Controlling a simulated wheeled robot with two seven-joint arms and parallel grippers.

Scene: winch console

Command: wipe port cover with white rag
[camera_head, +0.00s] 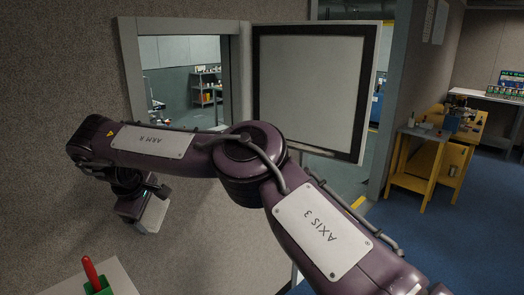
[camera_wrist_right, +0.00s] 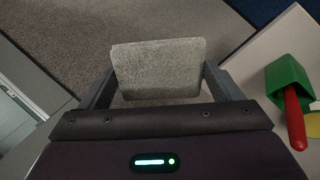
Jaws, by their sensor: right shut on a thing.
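The port cover appears to be the square pale panel with a dark rim (camera_head: 312,85), upright and swung open beside the framed wall opening. My right gripper (camera_head: 140,205) is at the lower left of the head view, below and left of the cover and well apart from it. It is shut on the white rag (camera_head: 152,216), a pale block-like pad. In the right wrist view the rag (camera_wrist_right: 158,66) sits between the two fingers of the right gripper (camera_wrist_right: 160,88). My left gripper does not show.
A green tool with a red handle (camera_head: 97,278) lies on a pale surface (camera_head: 122,278) at the lower left; the tool also shows in the right wrist view (camera_wrist_right: 288,84). A yellow workbench (camera_head: 432,160) stands on blue floor at right.

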